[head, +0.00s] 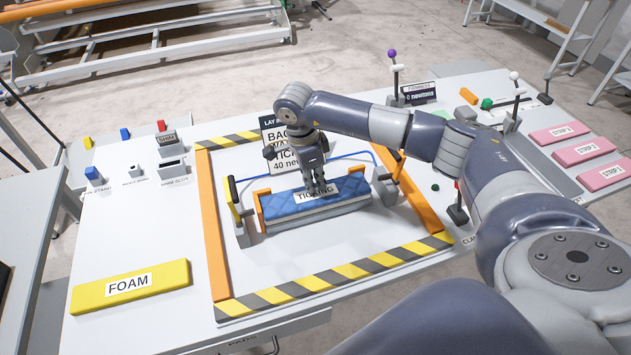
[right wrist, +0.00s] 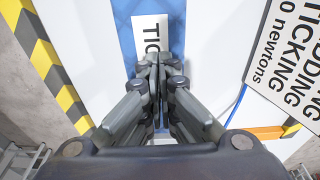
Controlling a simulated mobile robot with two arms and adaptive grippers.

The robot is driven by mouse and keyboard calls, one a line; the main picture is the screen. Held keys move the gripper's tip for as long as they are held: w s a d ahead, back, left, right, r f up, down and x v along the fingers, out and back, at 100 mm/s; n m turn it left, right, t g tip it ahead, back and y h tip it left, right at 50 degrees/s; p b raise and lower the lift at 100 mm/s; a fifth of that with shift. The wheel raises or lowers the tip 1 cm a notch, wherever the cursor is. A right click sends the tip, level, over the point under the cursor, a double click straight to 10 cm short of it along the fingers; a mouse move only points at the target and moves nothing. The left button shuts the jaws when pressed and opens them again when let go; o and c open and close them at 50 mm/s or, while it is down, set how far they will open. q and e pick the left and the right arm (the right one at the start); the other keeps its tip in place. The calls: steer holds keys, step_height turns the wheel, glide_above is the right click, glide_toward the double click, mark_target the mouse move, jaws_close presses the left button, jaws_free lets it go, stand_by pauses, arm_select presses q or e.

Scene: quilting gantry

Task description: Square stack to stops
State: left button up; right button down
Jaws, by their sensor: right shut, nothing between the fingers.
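The stack (head: 283,213) lies inside the striped frame, with a blue layer labelled TICKING (head: 350,192) on top of grey-white layers. Orange-topped stops (head: 262,206) stand at its left end, and another post shows at its right end. My right gripper (head: 320,190) is shut and empty, its fingertips at the top of the blue layer beside the label; whether they touch it is unclear. In the right wrist view the shut fingers (right wrist: 160,62) point at the TICKING label (right wrist: 149,35) on the blue layer (right wrist: 125,30). My left gripper is not seen.
A lay-up sign (head: 275,135) stands behind the stack. A yellow FOAM block (head: 130,286) lies front left, pink strips (head: 583,150) lie at the right. Small levers (head: 394,75) stand at the back. The table between the FOAM block and the left labelled holders is clear.

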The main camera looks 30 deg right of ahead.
mark_target(273, 202)
steer(key=a+b, duration=0.1)
steer(key=a, duration=0.2)
steer(key=w+a+b, duration=0.1)
steer(key=a+b, duration=0.1)
steer(key=a, duration=0.1)
steer(key=w+a+b, duration=0.1)
steer(key=a, duration=0.2)
steer(key=shift+w+a+f+b, duration=0.1)
steer(key=shift+w+a+b, duration=0.15)
steer(key=shift+a+b, duration=0.15)
steer(key=shift+w+a+r, duration=0.1)
steer(key=shift+a+r, duration=0.1)
steer(key=shift+a, duration=0.4)
